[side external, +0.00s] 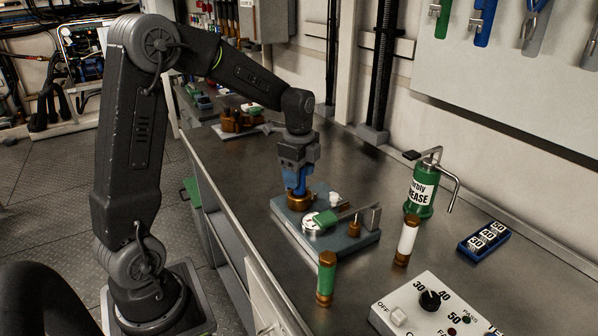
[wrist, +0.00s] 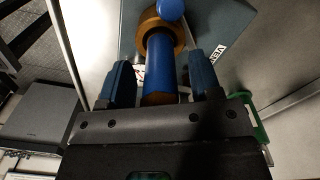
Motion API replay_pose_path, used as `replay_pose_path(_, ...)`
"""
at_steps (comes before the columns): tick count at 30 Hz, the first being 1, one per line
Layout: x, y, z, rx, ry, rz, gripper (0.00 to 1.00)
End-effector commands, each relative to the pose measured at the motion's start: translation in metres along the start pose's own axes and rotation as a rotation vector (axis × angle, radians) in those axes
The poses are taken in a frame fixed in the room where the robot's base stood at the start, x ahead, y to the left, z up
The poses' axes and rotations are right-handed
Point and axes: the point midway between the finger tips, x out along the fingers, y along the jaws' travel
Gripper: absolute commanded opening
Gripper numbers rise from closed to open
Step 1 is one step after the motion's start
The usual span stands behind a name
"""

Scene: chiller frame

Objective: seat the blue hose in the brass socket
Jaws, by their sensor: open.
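The blue hose (wrist: 159,66) stands between my gripper's two fingers, with a brass band at its near end. Its far end meets the brass socket (wrist: 168,27), a ring on the grey-blue fixture plate; the socket also shows in the side view (side external: 299,201). The hose looks upright in the socket, but how deep it sits is hidden. My gripper (side external: 297,181) points down right above the socket. In the wrist view the fingers are open, with a gap on each side of the hose. In the side view the fingers mostly hide the hose.
The fixture plate (side external: 352,243) also carries a dial, a green-handled lever and a white knob. A green hose (side external: 326,278) and a white hose (side external: 407,240) stand nearby. A grease can (side external: 424,192), a blue number block (side external: 483,238) and a control box (side external: 405,302) are to the right.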

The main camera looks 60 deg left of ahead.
Motion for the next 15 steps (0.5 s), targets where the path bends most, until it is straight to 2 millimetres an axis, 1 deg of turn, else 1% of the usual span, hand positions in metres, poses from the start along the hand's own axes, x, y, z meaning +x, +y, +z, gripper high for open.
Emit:
replay_pose_path(2,-0.002,0.000,0.000,0.000,0.000,-0.001,0.58)
replay_pose_path(5,-0.010,-0.001,0.000,0.000,0.000,-0.004,0.58)
replay_pose_path(8,-0.026,-0.001,0.000,0.000,0.001,-0.006,0.58)
replay_pose_path(15,-0.078,-0.001,0.000,0.000,0.001,-0.006,0.58)
